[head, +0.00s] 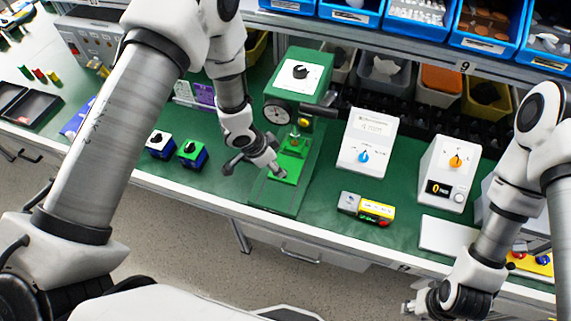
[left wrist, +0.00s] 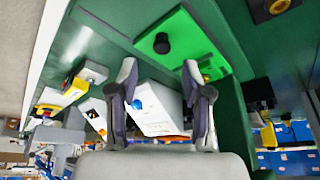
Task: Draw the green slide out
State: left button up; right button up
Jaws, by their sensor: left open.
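The green slide (head: 294,147) is a bright green plate on the base of the green drill-press-like machine (head: 290,105). In the left wrist view, the slide (left wrist: 205,42) carries a black round knob (left wrist: 162,43). My left gripper (head: 256,167) is at the slide's front left and hides part of it in the head view. In the left wrist view, the left gripper (left wrist: 159,68) is open and empty. The knob lies just beyond the gap between its fingertips, apart from them. My right gripper (head: 412,306) is low at the right, far from the slide; its finger opening is unclear.
Two small switch boxes (head: 192,152) stand left of the machine. A white meter with a blue dial (head: 364,158) and one with an orange dial (head: 456,160) stand to its right. A yellow button box (head: 377,208) lies near the bench's front edge. Blue bins (head: 413,14) line the back.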

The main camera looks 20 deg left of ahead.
pick_arm(q)
jog(key=p+x, duration=0.1)
jog(key=x, duration=0.5)
jog(key=shift+w+a, duration=0.15)
jog(key=shift+w, duration=0.05)
jog(key=shift+s, duration=0.15)
pick_arm(e)
jog(key=shift+w+r, duration=0.2)
jog(key=shift+r, duration=0.35)
